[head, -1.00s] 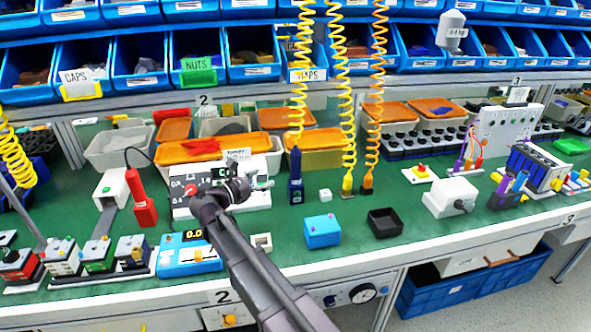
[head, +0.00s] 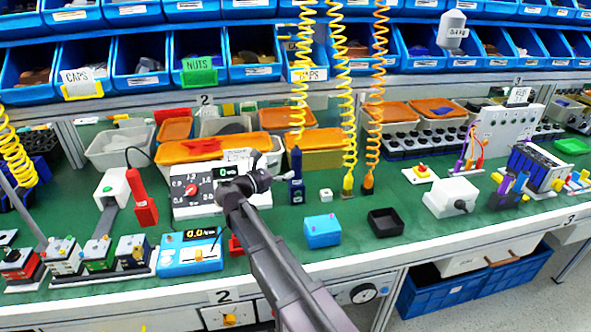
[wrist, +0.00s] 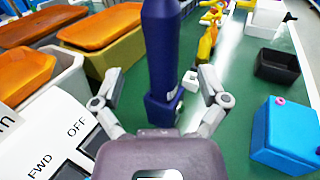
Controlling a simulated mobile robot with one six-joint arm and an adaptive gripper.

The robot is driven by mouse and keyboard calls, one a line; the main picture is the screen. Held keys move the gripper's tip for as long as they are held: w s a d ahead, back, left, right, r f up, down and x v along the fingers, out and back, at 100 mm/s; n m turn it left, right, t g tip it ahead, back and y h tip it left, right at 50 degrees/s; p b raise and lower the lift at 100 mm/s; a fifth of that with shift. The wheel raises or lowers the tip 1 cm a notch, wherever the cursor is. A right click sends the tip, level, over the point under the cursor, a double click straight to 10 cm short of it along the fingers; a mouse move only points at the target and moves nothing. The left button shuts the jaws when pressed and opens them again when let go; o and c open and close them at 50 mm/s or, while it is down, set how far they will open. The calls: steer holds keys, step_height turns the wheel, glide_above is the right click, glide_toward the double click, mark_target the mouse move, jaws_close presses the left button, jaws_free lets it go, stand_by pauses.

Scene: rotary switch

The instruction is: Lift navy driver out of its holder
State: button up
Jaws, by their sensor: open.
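The navy driver (head: 296,164) stands upright on the green bench, hanging below a yellow coiled cord. Its lower end sits in a small navy holder (head: 297,191). In the wrist view the driver's dark blue body (wrist: 161,50) rises between the two grey fingers, with the holder (wrist: 163,108) below it. My gripper (head: 270,172) is just left of the driver in the head view. In the wrist view my gripper (wrist: 155,85) is open, its fingers on either side of the driver, with gaps visible. Whether the driver is fully between the fingertips in depth is hard to tell.
A white control box (head: 190,188) stands left of my gripper, its FWD/OFF switches close by in the wrist view. A blue box (head: 322,231) and a black tray (head: 385,222) sit front right. Two more drivers hang on coiled cords to the right.

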mark_target(292, 166)
steer(key=shift+x, duration=2.6)
steer(key=shift+s+d+f, duration=0.1)
steer(key=shift+d, duration=0.05)
jaws_close()
